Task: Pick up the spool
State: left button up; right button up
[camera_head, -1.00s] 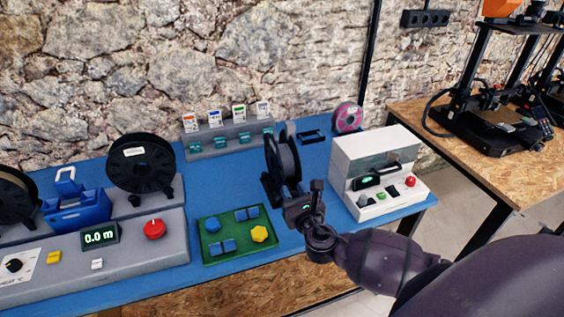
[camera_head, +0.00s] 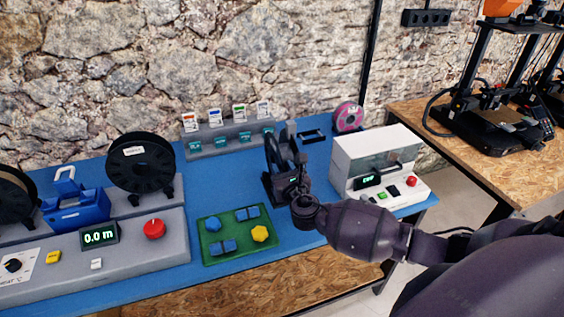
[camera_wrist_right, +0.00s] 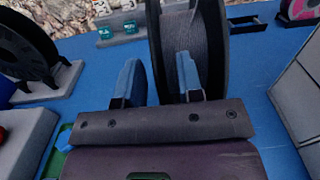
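A spool with black flanges and grey filament (camera_head: 272,157) stands upright on the blue table, left of the white machine. My right gripper (camera_head: 297,188) is at its near side. In the right wrist view the two blue fingers (camera_wrist_right: 160,82) are apart. The spool (camera_wrist_right: 190,35) is just ahead of them; its left flange lies in line with the gap, and the right finger overlaps the grey windings. I cannot tell whether they touch. Two other dark spools stand on the left, one labelled (camera_head: 140,165) and one at the edge (camera_head: 15,195). My left gripper is not in view.
The white machine (camera_head: 350,157) stands close to the right. A green tray (camera_head: 215,257) with blue and yellow pieces lies to the left. Behind are a grey rack (camera_head: 228,141) with cards and a pink spool (camera_head: 348,117). A stone wall backs the table.

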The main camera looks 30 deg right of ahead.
grip_shut()
jog(key=shift+r, duration=0.1)
